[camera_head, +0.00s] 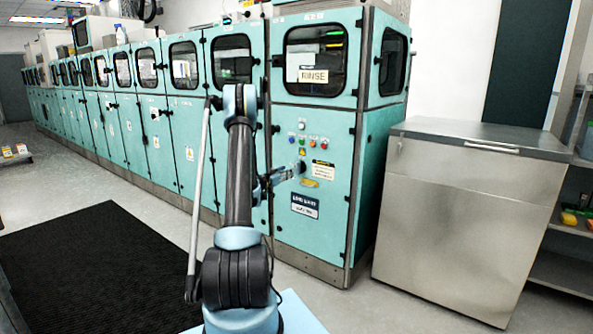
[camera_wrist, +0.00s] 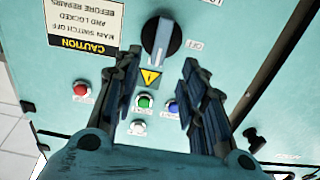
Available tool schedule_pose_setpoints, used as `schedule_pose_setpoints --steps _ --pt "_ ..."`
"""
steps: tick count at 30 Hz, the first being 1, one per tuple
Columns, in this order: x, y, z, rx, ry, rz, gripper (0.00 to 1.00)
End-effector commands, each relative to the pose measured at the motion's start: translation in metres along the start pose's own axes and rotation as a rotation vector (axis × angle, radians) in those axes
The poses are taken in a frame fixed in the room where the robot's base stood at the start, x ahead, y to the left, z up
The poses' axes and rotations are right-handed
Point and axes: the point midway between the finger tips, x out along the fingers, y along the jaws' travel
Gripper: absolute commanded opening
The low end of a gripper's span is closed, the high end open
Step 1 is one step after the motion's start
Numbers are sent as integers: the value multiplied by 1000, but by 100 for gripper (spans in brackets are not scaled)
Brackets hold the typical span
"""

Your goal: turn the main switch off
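The main switch (camera_wrist: 161,38) is a round black knob with a light grey bar handle, on a teal panel. In the wrist view, which is upside down, the bar lies nearly upright in the picture, tilted slightly. A small label (camera_wrist: 196,44) that seems to read OFF is to the right of the knob. My gripper (camera_wrist: 160,68) is open and empty, its fingertips on either side below the knob in that picture, apart from the bar. In the head view my gripper (camera_head: 291,173) is close to the panel and largely covers the switch.
Red (camera_wrist: 81,91), green (camera_wrist: 145,102), blue and white buttons lie near the fingers. A caution label (camera_wrist: 85,25) is beside the knob. A steel cabinet (camera_head: 470,210) stands at right of the teal machine (camera_head: 315,225). A black mat (camera_head: 100,260) covers the floor at left.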

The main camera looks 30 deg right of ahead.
Motion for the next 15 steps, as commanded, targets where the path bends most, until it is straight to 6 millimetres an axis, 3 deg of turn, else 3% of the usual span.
schedule_pose_setpoints --steps 15 --pt "89 0 0 0 0 0 38"
